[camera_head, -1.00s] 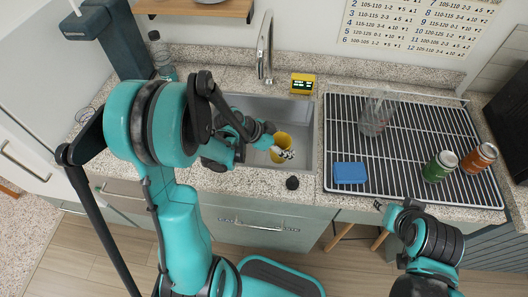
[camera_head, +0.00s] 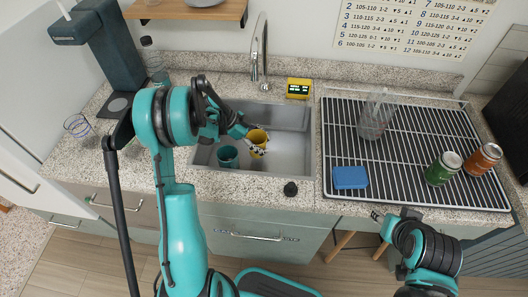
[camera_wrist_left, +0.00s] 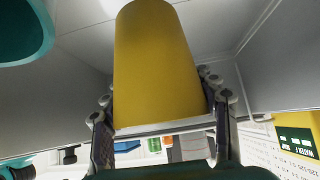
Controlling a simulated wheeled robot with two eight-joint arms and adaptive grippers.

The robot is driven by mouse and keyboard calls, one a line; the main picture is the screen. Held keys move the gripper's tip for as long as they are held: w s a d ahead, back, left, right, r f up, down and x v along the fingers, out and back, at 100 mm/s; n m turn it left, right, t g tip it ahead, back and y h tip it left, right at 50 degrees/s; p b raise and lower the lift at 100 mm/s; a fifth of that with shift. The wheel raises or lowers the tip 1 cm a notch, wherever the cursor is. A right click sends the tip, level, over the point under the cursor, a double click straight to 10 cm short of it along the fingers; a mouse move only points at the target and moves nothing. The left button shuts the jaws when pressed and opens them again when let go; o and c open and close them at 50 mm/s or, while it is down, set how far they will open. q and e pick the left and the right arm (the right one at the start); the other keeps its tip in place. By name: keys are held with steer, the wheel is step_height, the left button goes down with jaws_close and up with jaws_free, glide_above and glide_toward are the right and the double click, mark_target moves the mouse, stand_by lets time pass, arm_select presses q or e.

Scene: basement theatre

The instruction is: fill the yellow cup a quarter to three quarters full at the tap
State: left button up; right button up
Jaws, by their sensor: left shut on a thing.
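The yellow cup (camera_head: 259,137) is in the sink (camera_head: 292,158), below the tap (camera_head: 259,48) in the head view. My left gripper (camera_head: 256,143) is shut on it. In the left wrist view the cup (camera_wrist_left: 158,65) fills the space between the two fingers. I cannot see inside the cup, so its water level is hidden. No stream of water shows at the tap. I cannot tell if the cup is directly under the spout. My right gripper (camera_head: 377,216) is in front of the counter, too small to read its jaws.
A teal cup (camera_head: 228,156) stands in the sink, left of the yellow one. A yellow display box (camera_head: 298,88) is behind the sink. The rack (camera_head: 420,130) at right holds a clear vessel (camera_head: 375,117), a blue sponge (camera_head: 350,177) and green and orange cans (camera_head: 442,168).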

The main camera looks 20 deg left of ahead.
arm_select(q)
steer(key=shift+f+b, duration=0.75)
steer(key=shift+f, duration=1.15)
steer(key=shift+f, duration=0.1)
steer(key=o, duration=1.3)
